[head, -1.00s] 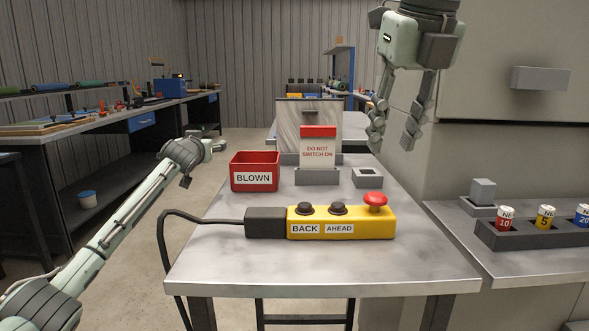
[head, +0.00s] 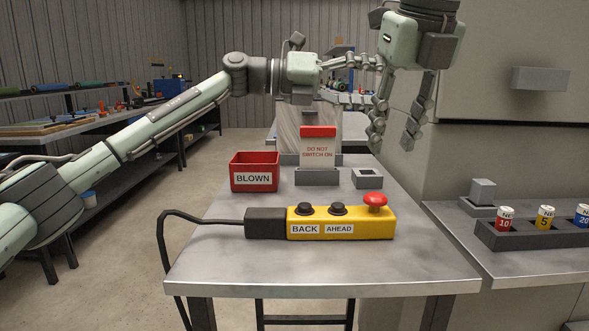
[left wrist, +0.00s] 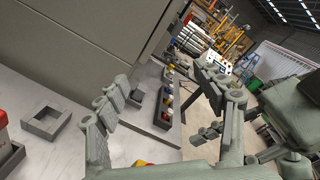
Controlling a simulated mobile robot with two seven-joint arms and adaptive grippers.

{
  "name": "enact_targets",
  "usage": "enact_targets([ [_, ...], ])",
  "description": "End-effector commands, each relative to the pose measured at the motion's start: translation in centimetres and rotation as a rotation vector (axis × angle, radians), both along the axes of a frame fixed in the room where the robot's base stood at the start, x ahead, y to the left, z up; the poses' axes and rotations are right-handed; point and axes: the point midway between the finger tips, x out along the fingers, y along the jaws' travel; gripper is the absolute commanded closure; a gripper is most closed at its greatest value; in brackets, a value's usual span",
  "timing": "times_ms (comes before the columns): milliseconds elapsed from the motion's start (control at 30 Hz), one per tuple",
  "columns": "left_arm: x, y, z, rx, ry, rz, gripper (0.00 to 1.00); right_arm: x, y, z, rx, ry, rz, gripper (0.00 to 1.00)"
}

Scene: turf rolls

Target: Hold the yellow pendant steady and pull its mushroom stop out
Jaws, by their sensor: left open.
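The yellow pendant (head: 340,226) lies on the metal table, with two dark buttons labelled BACK and AHEAD. Its red mushroom stop (head: 375,199) stands at its right end, and a black cable leaves its left end. My left gripper (head: 372,83) is open and empty, high above the back of the table and pointing right; its spread fingers also show in the left wrist view (left wrist: 165,105). My right gripper (head: 394,142) hangs pointing down, open and empty, above and behind the mushroom stop. Neither gripper touches the pendant.
A red BLOWN bin (head: 255,183), a DO NOT SWITCH ON tag (head: 318,152) in a grey stand and a small grey socket block (head: 367,178) stand behind the pendant. A fuse rack (head: 512,237) is on the right bench. The table front (head: 300,275) is clear.

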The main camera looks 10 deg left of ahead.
Motion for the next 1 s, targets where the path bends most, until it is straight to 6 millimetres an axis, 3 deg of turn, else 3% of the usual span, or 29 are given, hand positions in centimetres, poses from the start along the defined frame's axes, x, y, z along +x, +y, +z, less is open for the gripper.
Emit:
enact_targets([
  [67,-2.6,-0.5,-3.6,0.253,-0.119,-0.111,0.31,0.0,0.0,0.0,0.0,0.0,0.0,0.66],
  [133,-4.5,0.6,-7.1,0.479,-0.203,-0.215,0.31,0.0,0.0,0.0,0.0,0.0,0.0,0.66],
  [200,-6.0,2.7,-10.2,0.7,-0.267,-0.319,0.31,0.0,0.0,0.0,0.0,0.0,0.0,0.66],
  [300,-7.9,6.5,-12.9,1.007,-0.322,-0.469,0.31,0.0,0.0,0.0,0.0,0.0,0.0,0.66],
  [400,-9.5,9.2,-13.5,1.251,-0.336,-0.579,0.31,0.0,0.0,0.0,0.0,0.0,0.0,0.66],
  [600,-10.8,11.6,-13.0,1.475,-0.318,-0.654,0.31,0.0,0.0,0.0,0.0,0.0,0.0,0.66],
  [767,-11.1,12.2,-13.7,1.517,-0.31,-0.668,0.31,0.0,0.0,0.0,0.0,0.0,0.0,0.66],
  [1000,-11.1,12.2,-17.3,1.513,-0.308,-0.667,0.31,0.0,0.0,0.0,0.0,0.0,0.0,0.66],
])
